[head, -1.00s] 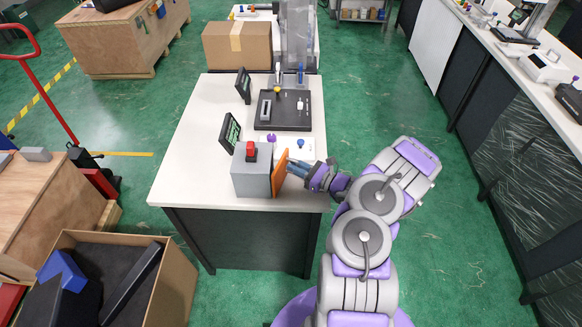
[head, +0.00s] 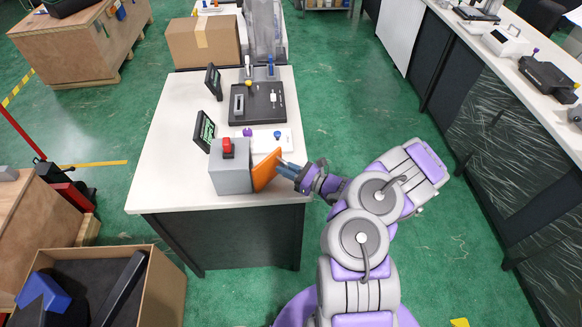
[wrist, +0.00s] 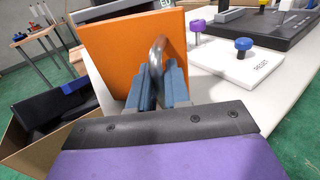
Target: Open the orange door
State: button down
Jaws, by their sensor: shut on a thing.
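The orange door (head: 265,170) is on the right side of a grey box (head: 231,172) with a red button (head: 228,148) on top. The box stands at the front edge of a white table. The door stands ajar, swung out at an angle from the box. In the wrist view the door's orange face (wrist: 125,58) fills the upper left, with a curved metal handle (wrist: 156,62) on it. My gripper (head: 283,168) is at the door's outer face. In the wrist view its blue fingers (wrist: 158,88) are shut on the handle.
A white panel (head: 265,139) with purple and blue knobs lies just behind the box. A black tray (head: 257,104) and two small screens (head: 204,131) stand farther back. An open cardboard box (head: 158,290) is on the floor at left. The green floor right of the table is clear.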

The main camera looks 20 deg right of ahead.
jog(key=shift+d, duration=0.1)
jog(key=c, duration=1.3)
grip_release()
jog(key=shift+d, duration=0.15)
jog(key=p+v, duration=0.3)
jog(key=v, duration=1.4)
jog(key=shift+s+d+f+p, duration=0.1)
jog(key=shift+d+p, duration=0.1)
jog(key=shift+p, duration=0.1)
